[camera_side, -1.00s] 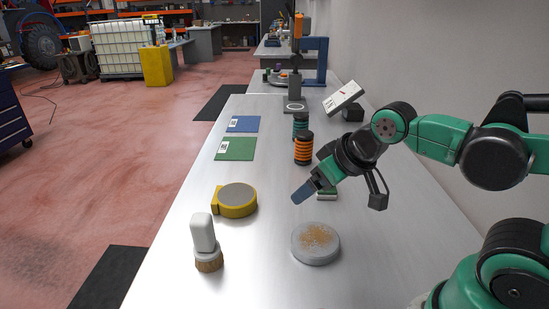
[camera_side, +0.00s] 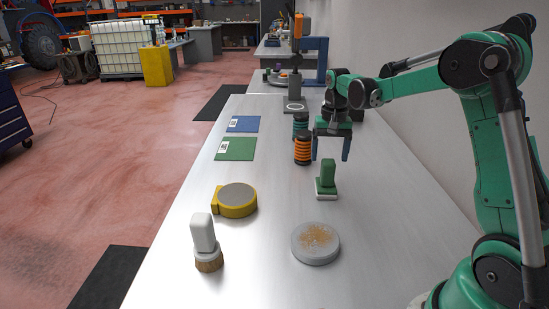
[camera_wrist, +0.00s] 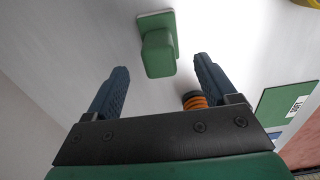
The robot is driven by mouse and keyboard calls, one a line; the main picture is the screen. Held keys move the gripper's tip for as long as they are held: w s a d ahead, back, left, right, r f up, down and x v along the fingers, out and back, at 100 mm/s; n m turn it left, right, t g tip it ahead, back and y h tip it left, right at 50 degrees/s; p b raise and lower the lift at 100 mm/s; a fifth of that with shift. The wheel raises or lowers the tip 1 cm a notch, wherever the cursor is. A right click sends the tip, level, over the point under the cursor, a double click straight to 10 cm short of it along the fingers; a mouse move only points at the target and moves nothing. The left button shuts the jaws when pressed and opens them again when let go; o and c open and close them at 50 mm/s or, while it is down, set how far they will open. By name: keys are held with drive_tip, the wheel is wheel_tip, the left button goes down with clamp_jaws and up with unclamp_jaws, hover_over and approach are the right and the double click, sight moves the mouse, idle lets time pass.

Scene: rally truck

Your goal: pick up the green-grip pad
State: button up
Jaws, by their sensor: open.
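The green-grip pad (camera_side: 326,179) stands upright on the steel bench in the side view, with a green block handle on a flat base with a pale lower edge. It also shows in the wrist view (camera_wrist: 158,50), ahead of the fingertips and roughly centred between them. My gripper (camera_side: 330,158) points down above and a little behind the pad, with its two blue fingers spread. In the wrist view my gripper (camera_wrist: 160,72) is open and empty, and the fingers are apart from the pad.
An orange-ringed black cylinder (camera_side: 303,150) stands close left of my gripper, with a teal-ringed one (camera_side: 300,125) behind. A round dish with brown grains (camera_side: 316,243), a yellow round tool (camera_side: 236,200) and a white-handled brush (camera_side: 204,240) stand nearer. Green (camera_side: 235,149) and blue (camera_side: 243,124) sheets lie left.

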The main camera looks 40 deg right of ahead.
sight(327, 177)
drive_tip(key=shift+f, duration=2.8)
drive_tip(key=shift+c, duration=0.2)
clamp_jaws()
